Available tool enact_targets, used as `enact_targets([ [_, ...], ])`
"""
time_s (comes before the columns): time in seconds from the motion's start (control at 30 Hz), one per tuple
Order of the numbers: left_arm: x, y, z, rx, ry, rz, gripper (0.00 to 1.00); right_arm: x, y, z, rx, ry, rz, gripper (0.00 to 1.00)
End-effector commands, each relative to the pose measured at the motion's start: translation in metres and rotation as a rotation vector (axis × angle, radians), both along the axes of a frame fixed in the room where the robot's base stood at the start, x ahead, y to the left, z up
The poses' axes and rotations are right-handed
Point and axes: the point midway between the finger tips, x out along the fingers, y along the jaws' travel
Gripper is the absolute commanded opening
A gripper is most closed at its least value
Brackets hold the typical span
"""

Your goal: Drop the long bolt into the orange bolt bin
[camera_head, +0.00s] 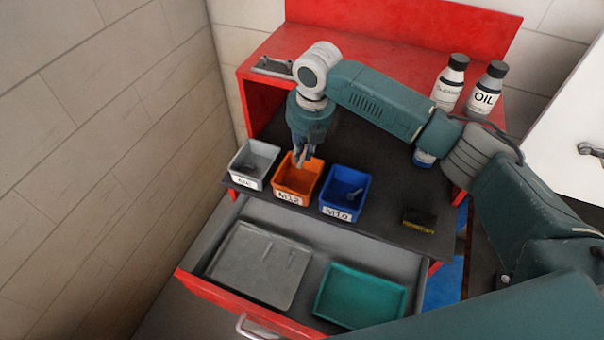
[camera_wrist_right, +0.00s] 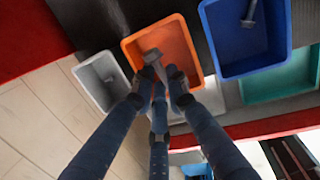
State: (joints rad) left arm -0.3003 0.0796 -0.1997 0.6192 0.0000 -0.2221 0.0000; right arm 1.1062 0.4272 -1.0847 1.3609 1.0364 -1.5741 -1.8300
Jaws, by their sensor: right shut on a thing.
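The orange bolt bin (camera_head: 292,197), with a label that seems to read M12, stands between a grey bin and a blue bin on the dark worktop. My right gripper (camera_head: 303,160) points down above the orange bin. In the wrist view its fingers (camera_wrist_right: 160,80) are closed around a grey bolt (camera_wrist_right: 152,57), whose head end shows against the orange bin (camera_wrist_right: 178,40). The fingers hide the rest of the bolt. I cannot tell the exact height of the bolt over the bin floor. My left gripper is not in view.
The grey bin (camera_head: 263,154) and the blue bin (camera_head: 344,192), with a bolt inside, flank the orange one closely. An open red drawer below holds a grey tray (camera_head: 245,275) and a teal tray (camera_head: 360,297). Bottles (camera_head: 486,90) stand at the back right.

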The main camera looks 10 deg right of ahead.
Motion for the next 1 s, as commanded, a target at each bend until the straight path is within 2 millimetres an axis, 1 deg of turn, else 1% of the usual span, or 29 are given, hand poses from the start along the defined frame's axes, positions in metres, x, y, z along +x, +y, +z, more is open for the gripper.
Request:
enact_targets([
  [0.1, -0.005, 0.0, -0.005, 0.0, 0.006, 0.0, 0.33, 0.0, 0.0, -0.014, 0.0, 0.001, -0.001, 0.0],
  [0.2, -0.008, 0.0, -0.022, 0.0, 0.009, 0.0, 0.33, 0.0, 0.0, -0.03, 0.0, 0.0, -0.001, 0.0],
  [0.4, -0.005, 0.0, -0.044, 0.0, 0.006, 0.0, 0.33, 0.0, 0.0, -0.049, 0.001, -0.001, -0.001, 0.0],
  [0.5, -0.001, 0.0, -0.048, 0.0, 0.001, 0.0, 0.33, 0.0, 0.0, -0.053, 0.001, -0.001, -0.001, 0.0],
  [0.63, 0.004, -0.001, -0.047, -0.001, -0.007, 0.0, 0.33, 0.0, 0.0, -0.052, 0.001, -0.001, -0.001, 0.0],
  [0.77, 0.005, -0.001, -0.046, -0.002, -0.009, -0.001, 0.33, 0.0, 0.0, -0.051, 0.001, -0.001, -0.001, 0.0],
  [0.8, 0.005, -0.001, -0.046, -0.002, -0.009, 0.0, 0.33, 0.0, 0.0, -0.051, 0.001, -0.001, -0.001, 0.18],
  [0.9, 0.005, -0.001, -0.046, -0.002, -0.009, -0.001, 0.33, 0.0, 0.0, -0.051, 0.001, -0.001, -0.001, 0.36],
  [1.0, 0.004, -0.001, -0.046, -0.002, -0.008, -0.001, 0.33, 0.0, 0.0, -0.052, 0.001, -0.001, -0.001, 0.36],
])
